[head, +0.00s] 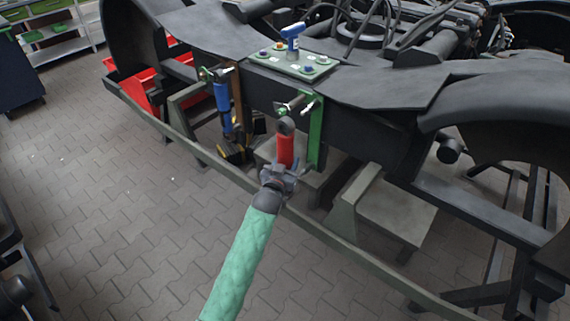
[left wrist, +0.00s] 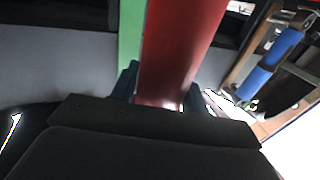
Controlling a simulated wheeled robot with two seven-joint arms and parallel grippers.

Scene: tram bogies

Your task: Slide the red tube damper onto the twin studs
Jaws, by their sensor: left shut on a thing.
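The red tube damper (head: 286,150) hangs upright in the head view, its dark upper eye (head: 286,125) just below the metal stud (head: 292,104) near the top of the green bracket (head: 317,135). I cannot tell whether the eye touches the stud. A lower stud is hidden. My left gripper (head: 280,178) is shut on the damper's lower part. In the left wrist view the red damper (left wrist: 180,50) runs up between the fingers (left wrist: 160,98), with the green bracket (left wrist: 131,35) behind it. My right gripper is not in view.
A blue damper (head: 222,98) hangs by a brown bracket (head: 238,95) to the left. A grey rail (head: 345,245) runs below. Red bins (head: 140,92) stand at left.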

